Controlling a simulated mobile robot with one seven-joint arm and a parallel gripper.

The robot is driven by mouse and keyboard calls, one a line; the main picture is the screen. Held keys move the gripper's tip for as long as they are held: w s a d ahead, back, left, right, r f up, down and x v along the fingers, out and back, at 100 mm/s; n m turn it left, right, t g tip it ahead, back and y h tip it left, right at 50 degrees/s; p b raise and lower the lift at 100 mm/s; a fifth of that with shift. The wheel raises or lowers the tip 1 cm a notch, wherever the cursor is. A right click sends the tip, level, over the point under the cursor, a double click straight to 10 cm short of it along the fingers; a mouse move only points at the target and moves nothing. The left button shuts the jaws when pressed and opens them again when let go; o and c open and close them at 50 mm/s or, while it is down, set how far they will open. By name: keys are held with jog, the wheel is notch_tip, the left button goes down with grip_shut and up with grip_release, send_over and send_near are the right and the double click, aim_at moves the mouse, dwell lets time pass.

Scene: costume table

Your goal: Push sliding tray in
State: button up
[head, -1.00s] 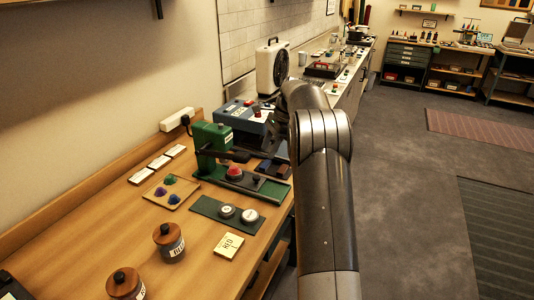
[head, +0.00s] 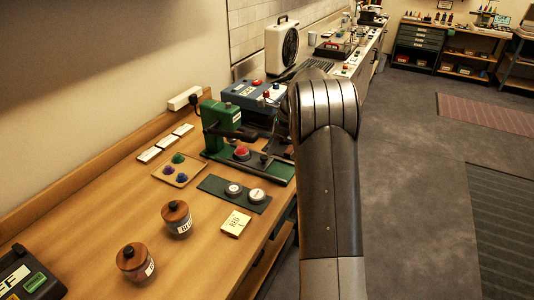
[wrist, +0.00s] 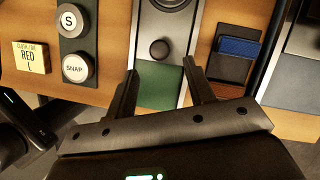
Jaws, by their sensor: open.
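The green press (head: 222,120) stands on the bench with a long green base (head: 272,171). A sliding tray (head: 254,157) lies on that base, with a red dome (head: 241,152) and a small dark knob (head: 264,158) on it. In the wrist view the tray is a grey strip (wrist: 180,30) with a round black knob (wrist: 159,50), and a green part of the base (wrist: 158,85) shows in front of it. My gripper (wrist: 160,68) is open and empty, its fingers to either side of the strip's near end. Contact cannot be told. The head view does not show my fingers.
In the wrist view a dark holder with a blue block (wrist: 238,47) sits close to the right finger. Two lidded jars (head: 177,219) stand on the nearer bench.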

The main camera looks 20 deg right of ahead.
aim_at(265, 157)
jog(key=x, duration=0.5)
grip_shut()
dwell(0.5)
